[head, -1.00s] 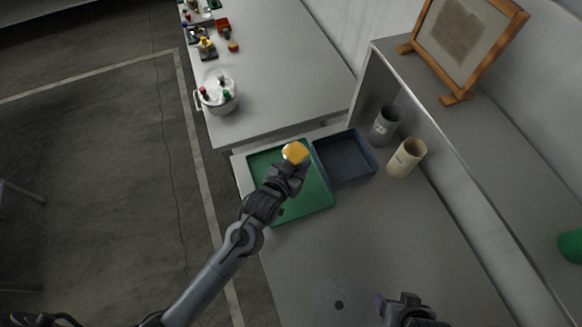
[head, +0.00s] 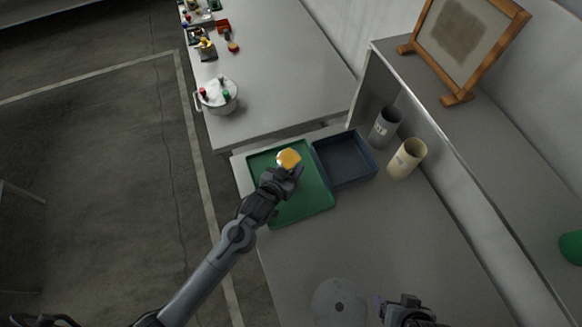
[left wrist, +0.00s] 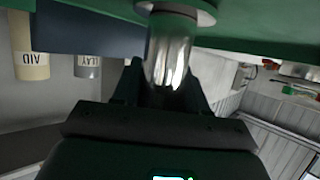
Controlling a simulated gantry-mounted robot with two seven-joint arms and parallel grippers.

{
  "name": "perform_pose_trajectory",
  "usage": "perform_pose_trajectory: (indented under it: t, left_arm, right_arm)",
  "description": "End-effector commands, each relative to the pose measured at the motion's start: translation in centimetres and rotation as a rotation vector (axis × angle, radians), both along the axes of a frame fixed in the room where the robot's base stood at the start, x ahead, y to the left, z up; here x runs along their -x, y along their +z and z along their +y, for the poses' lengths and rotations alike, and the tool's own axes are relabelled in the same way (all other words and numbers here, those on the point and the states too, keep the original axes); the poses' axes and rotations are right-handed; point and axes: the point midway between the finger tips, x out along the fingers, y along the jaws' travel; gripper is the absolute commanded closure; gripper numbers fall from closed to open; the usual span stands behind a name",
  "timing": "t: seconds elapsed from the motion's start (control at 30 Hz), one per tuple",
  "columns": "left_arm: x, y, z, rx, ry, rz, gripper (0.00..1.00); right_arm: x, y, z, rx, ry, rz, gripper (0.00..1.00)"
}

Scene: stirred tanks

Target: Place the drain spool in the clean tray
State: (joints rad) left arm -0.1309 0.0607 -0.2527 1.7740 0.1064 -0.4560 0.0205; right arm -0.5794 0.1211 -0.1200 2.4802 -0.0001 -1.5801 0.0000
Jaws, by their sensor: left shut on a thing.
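My left gripper (head: 287,175) is shut on the drain spool (head: 289,159), whose orange-yellow end shows beyond the fingers in the head view. In the left wrist view the spool is a shiny metal cylinder (left wrist: 170,55) with a round flange, between the fingers. It is over the green tray (head: 312,203), a shallow tray on the bench. The flange is close to the green surface (left wrist: 245,42); I cannot tell whether they touch. My right gripper (head: 388,303) is low in the head view, away from the trays; its finger gap is unclear.
A dark blue tray (head: 349,182) adjoins the green tray on the right. A grey cup (head: 384,128) and a cream cup (head: 406,158) stand beyond it, near the raised shelf. A grey disc (head: 340,303) lies near my right gripper. The bench between is clear.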

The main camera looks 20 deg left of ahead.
Motion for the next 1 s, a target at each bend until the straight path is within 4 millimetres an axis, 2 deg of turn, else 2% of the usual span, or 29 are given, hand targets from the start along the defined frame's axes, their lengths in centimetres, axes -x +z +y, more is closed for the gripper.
perform_pose_trajectory:
  t: [0.1,0.13,0.3,0.67,0.87,1.0]
  left_arm:
    - [0.0,-0.2,0.0,0.000,0.000,-0.001,0.95]
    - [0.0,-0.3,0.0,0.000,0.000,0.001,0.56]
    - [0.0,-0.3,0.0,0.000,0.000,0.000,0.32]
    - [0.0,0.1,0.0,0.000,0.000,-0.001,0.32]
    - [2.1,0.9,0.3,0.000,0.000,0.001,0.32]
    - [4.5,1.8,0.6,0.000,-0.001,0.002,0.32]
  right_arm:
    - [0.0,-0.1,-0.1,0.004,0.003,0.000,0.23]
    - [0.0,-0.1,-0.1,0.004,0.003,0.000,0.23]
    - [0.0,-0.1,-0.1,0.004,0.003,0.000,0.23]
    - [0.0,0.0,0.0,0.000,0.000,0.001,0.23]
    - [0.0,0.2,0.1,-0.004,-0.003,0.002,0.23]
    - [0.1,0.4,0.1,-0.006,-0.003,0.002,0.23]
